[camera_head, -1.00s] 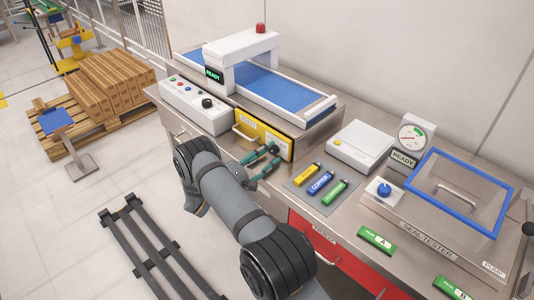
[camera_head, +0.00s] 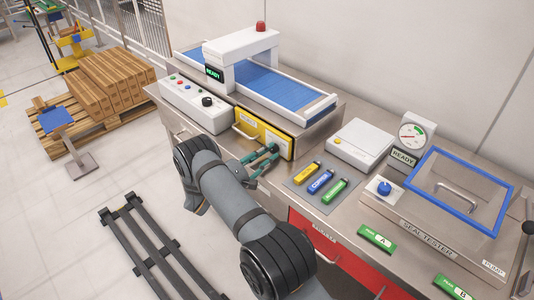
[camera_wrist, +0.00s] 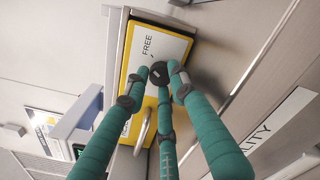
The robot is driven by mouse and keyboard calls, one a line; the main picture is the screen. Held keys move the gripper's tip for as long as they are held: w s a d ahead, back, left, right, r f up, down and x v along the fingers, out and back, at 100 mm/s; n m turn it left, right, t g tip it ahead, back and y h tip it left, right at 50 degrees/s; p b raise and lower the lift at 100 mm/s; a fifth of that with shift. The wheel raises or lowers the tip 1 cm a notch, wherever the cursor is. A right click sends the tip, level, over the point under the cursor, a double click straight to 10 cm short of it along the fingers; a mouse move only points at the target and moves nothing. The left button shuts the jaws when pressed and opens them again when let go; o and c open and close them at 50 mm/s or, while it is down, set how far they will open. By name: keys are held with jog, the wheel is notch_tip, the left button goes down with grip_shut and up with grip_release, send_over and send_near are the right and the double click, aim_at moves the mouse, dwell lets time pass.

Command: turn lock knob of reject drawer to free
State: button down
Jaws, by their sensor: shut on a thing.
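The reject drawer has a yellow front (camera_head: 264,136) with a silver handle (camera_head: 243,132), below the scanner unit. In the wrist view its front carries a white panel (camera_wrist: 172,48) with the word FREE. A dark round lock knob (camera_wrist: 160,73) sits on that panel, partly covered by my fingers. My gripper (camera_wrist: 159,78) has green fingers and is shut on the lock knob, with tips on both sides of it. In the head view my gripper (camera_head: 272,155) is at the right end of the yellow front, and hides the knob. The knob's pointer direction is not clear.
A mat with yellow, blue and green blocks (camera_head: 321,181) lies right of my gripper on the bench. A white scale (camera_head: 360,144) and a seal tester (camera_head: 430,222) stand farther right. A red drawer front (camera_head: 350,262) is below. The white control box (camera_head: 193,103) is left.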

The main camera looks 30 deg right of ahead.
jog(key=shift+f+m+b, duration=0.2)
jog(key=shift+m+b, duration=0.7)
jog(key=shift+m, duration=0.1)
jog(key=shift+r+m, duration=0.2)
jog(key=shift+m, duration=0.3)
jog(key=c, duration=1.6)
grip_release()
jog(key=shift+s, duration=0.1)
jog(key=shift+o, duration=0.7)
